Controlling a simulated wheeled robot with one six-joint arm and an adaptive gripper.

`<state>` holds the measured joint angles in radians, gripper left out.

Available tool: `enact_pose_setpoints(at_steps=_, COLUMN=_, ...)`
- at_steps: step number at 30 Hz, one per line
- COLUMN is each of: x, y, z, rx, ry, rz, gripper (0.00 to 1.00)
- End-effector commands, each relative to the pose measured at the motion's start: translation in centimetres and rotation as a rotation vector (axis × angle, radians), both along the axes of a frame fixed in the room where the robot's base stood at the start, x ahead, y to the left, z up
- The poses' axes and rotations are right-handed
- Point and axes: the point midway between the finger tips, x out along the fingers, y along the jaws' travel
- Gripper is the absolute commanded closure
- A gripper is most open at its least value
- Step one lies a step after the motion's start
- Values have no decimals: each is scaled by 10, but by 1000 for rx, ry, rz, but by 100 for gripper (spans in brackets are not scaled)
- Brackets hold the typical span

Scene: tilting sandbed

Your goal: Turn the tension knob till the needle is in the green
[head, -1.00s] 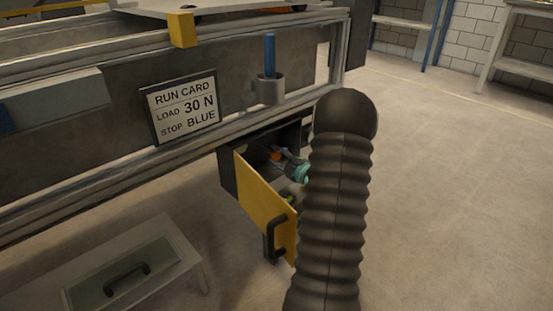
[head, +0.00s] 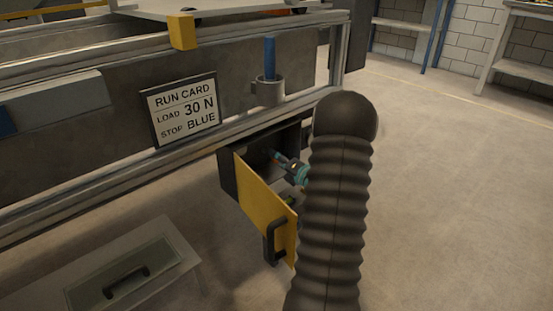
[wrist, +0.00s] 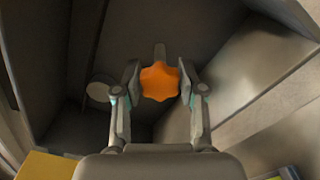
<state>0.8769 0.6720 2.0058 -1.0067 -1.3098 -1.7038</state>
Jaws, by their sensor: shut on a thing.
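The orange lobed knob (wrist: 159,82) sits inside the dark box (head: 232,174) under the bench rail, and it shows clearly in the wrist view. My gripper (wrist: 159,84) has one finger on each side of it and is shut on it. In the head view my gripper (head: 279,160) reaches into the box opening, and its fingers hide most of the knob. A pale round disc (wrist: 99,91) lies left of the knob in the wrist view. It is too dim to tell whether it is a gauge. No needle or green band can be made out.
The yellow door (head: 262,205) with a black handle (head: 276,240) stands open in front of the box, close to my arm. A run card (head: 185,110) reads load 30 N, stop blue. A cup (head: 269,91) holds a blue rod. Open floor lies to the right.

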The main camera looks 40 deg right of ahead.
Motion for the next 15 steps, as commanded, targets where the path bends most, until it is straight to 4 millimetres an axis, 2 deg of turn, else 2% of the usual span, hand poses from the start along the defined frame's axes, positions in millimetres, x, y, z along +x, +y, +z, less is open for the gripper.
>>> enact_pose_setpoints(at_steps=6, x=0, y=0, z=0, rx=-164, ry=-13, rz=0, gripper=95)
enact_pose_setpoints(at_steps=15, x=0, y=0, z=0, rx=-306, ry=-24, rz=0, gripper=95)
